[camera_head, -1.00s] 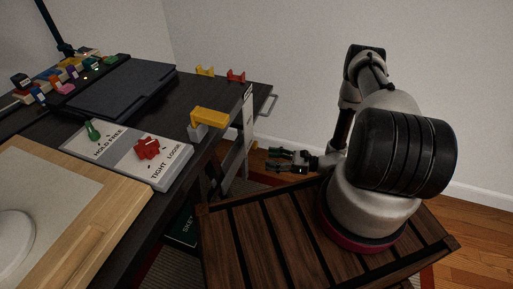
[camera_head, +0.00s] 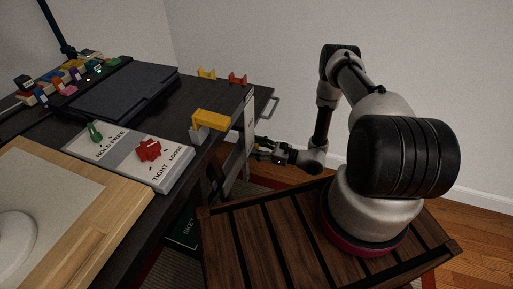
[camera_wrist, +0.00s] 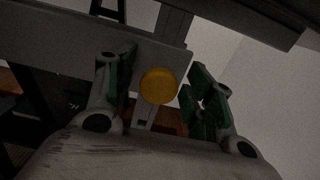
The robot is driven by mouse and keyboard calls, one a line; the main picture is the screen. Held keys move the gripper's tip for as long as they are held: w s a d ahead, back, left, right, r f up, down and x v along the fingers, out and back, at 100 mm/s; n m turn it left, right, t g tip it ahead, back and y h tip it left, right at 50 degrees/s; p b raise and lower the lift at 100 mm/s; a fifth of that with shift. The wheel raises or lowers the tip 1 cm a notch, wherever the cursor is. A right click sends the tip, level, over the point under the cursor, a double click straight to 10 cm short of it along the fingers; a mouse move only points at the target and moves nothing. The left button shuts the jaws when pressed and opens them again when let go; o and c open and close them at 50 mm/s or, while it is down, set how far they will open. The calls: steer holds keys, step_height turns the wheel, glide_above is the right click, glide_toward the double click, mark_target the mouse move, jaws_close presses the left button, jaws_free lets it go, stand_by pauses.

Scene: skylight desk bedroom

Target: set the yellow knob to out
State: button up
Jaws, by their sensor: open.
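The yellow knob (camera_wrist: 159,86) shows in the wrist view as a round face on a grey panel under the desk. It lies between the two green-padded fingers of my gripper (camera_wrist: 161,92), which are apart. I cannot tell how deep the knob sits between them or whether they touch it. In the head view my gripper (camera_head: 262,148) is beside the desk's right side, below the desk top, and the knob cannot be made out there. No "out" mark is legible in either view.
The desk (camera_head: 215,150) carries a yellow bracket (camera_head: 210,119) at its near edge, above and left of my gripper. A grey panel (camera_head: 130,155) with a green and a red knob lies on top. A metal handle (camera_head: 270,106) juts from the far right side.

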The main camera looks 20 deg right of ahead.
mark_target(258, 147)
jaws_close()
steer(key=shift+v, duration=1.85)
jaws_free()
steer(key=shift+d, duration=0.1)
steer(key=v, duration=1.2)
steer(key=shift+s, duration=0.1)
